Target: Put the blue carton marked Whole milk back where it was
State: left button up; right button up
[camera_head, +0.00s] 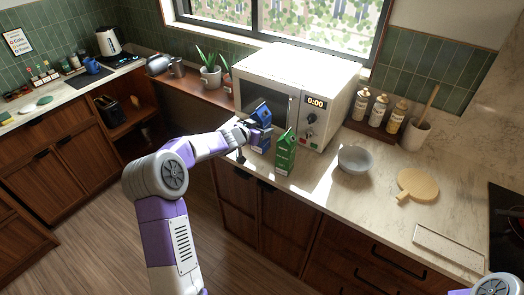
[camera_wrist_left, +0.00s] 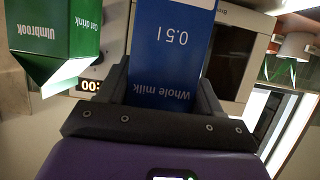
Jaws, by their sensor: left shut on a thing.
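The blue carton marked Whole milk (camera_head: 263,112) is near the front left corner of the microwave in the head view. In the left wrist view the carton (camera_wrist_left: 172,50) fills the middle, its print upside down. My left gripper (camera_head: 254,124) is shut on it, with one dark finger on each side in the wrist view (camera_wrist_left: 162,95). My right gripper is not in view; only part of my right arm shows at the bottom right corner.
A green carton (camera_head: 286,153) stands just right of the held carton; it also shows in the wrist view (camera_wrist_left: 58,40). The white microwave (camera_head: 330,95) is close behind. A grey bowl (camera_head: 355,160) and a round board (camera_head: 417,185) lie farther right, with bare counter (camera_head: 315,185) between.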

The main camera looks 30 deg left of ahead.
pick_arm(q)
jog(key=f, duration=0.1)
jog(key=f+b, duration=0.1)
jog(key=f, duration=0.1)
jog(key=shift+w+f, duration=0.2)
jog(key=shift+f, duration=0.1)
jog(key=shift+s+f+b, duration=0.15)
jog(key=shift+f+b, duration=0.35)
jog(key=shift+b, duration=0.15)
notch_tip(320, 180, down, 3)
jog(key=shift+r+b, duration=0.1)
jog(key=shift+b, duration=0.75)
jog(key=shift+r, duration=0.2)
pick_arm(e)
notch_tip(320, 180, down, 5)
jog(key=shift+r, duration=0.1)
pick_arm(q)
jog(key=o, duration=0.9)
jog(key=shift+f, duration=0.2)
jog(key=o, duration=0.4)
jog(key=shift+o, duration=0.2)
